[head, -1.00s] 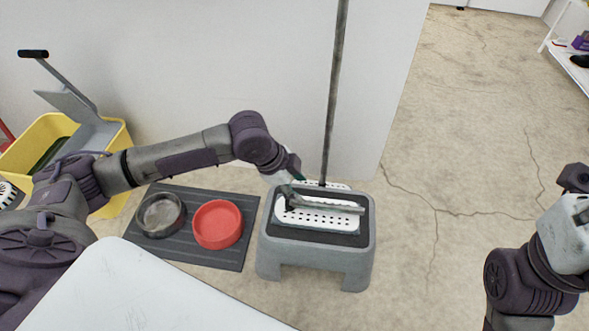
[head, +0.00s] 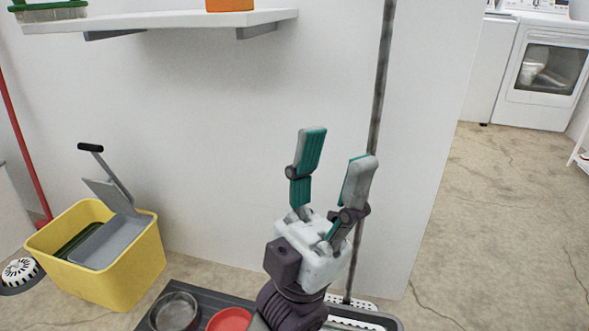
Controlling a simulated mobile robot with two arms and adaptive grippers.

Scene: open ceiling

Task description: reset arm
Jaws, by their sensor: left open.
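My left gripper (head: 333,150) is raised in the middle of the head view, its fingers pointing up and spread apart, with nothing between them. It stands in front of the white wall, beside and partly in front of a long grey pole (head: 383,75). I cannot tell whether it touches the pole. My left arm comes up from the bottom edge. My right gripper and arm are out of view.
A yellow mop bucket (head: 135,275) stands at the left. A red bowl (head: 230,321) and a dark bowl (head: 174,312) sit on a dark mat at the bottom. A white shelf (head: 180,20) juts from the wall above. Open floor (head: 490,220) lies right, before a white dryer (head: 540,80).

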